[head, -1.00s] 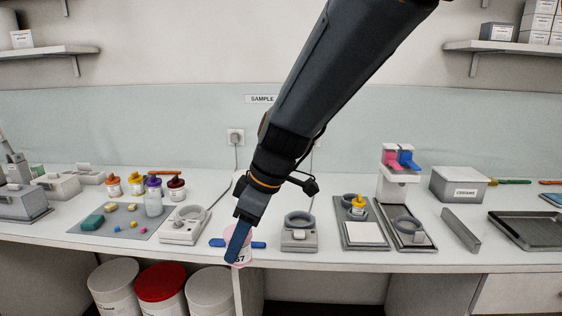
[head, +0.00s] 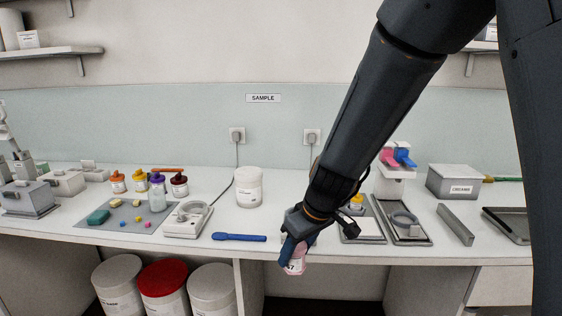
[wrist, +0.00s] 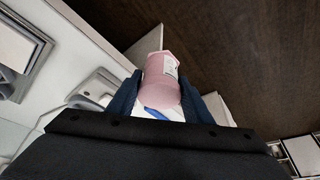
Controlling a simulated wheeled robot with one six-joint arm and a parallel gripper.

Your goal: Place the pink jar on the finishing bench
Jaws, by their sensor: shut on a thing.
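The pink jar (head: 296,264) has a pale label and is held in my gripper (head: 290,250), in front of the bench's front edge. In the wrist view the pink jar (wrist: 162,84) sits between the two blue fingers of my gripper (wrist: 160,95), which are shut on it. My fingers hide part of the jar in the head view. The white bench (head: 340,256) carries a SAMPLE sign (head: 263,98) on the wall behind it. I see no label reading finishing bench.
A blue spatula (head: 239,237) lies near the front edge. A white tub (head: 248,187), a scale (head: 187,220), trays (head: 428,240) and a box (head: 455,181) stand on the bench. Several drums (head: 163,284) stand below. The bench is clear around the spatula.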

